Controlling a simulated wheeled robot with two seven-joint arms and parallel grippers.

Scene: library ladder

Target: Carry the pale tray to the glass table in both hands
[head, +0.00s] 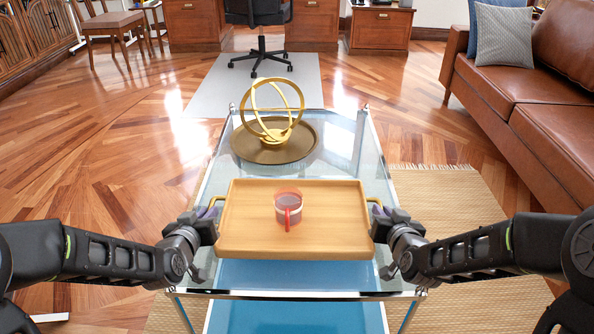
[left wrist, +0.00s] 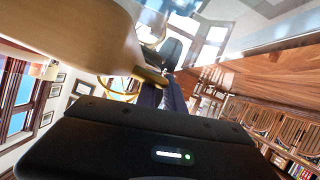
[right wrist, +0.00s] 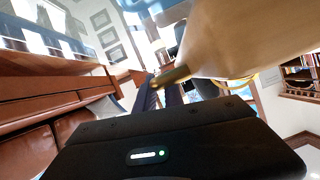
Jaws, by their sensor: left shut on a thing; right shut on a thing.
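The pale wooden tray (head: 245,225) is level over the near part of the glass table (head: 345,150); I cannot tell whether it touches the glass. A reddish see-through mug (head: 288,207) stands upright on the tray, its handle toward me. My left gripper (head: 212,212) is shut on the tray's left brass handle (left wrist: 150,76). My right gripper (head: 380,210) is shut on the right brass handle (right wrist: 172,76). The tray's underside also shows in the left wrist view (left wrist: 70,40) and the right wrist view (right wrist: 225,40).
A round brown dish (head: 245,150) with a gold ring sculpture (head: 280,135) stands on the far half of the table, just beyond the tray. A leather sofa (head: 510,110) is at right, an office chair (head: 258,15) behind. A woven rug (head: 450,210) lies under the table.

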